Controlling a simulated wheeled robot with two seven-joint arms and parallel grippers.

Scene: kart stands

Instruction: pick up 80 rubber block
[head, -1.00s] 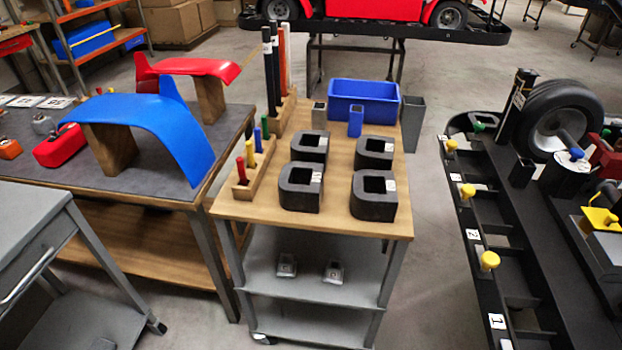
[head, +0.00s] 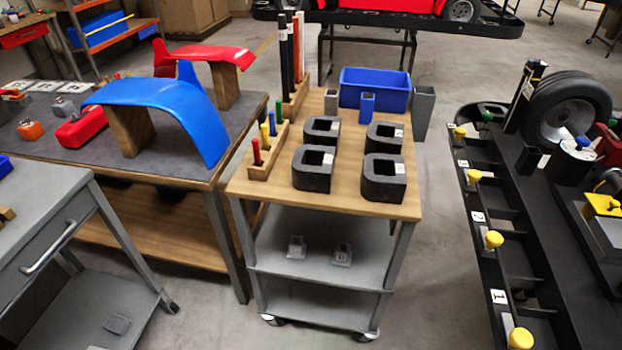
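Several black rubber blocks with square holes stand on the wooden top of a cart in the head view. They are a front left block (head: 313,168), a front right block (head: 383,178), a back left block (head: 321,130) and a back right block (head: 385,138). Each carries a small white label, too small to read, so I cannot tell which is the 80 block. Neither of my grippers is in view.
The cart (head: 330,202) also holds a blue bin (head: 375,90), a wooden peg holder (head: 262,170) and upright rods. A table with a blue fender (head: 170,115) stands left, a grey drawer cart (head: 60,235) front left. A black kart frame (head: 500,245) stands right, across open floor.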

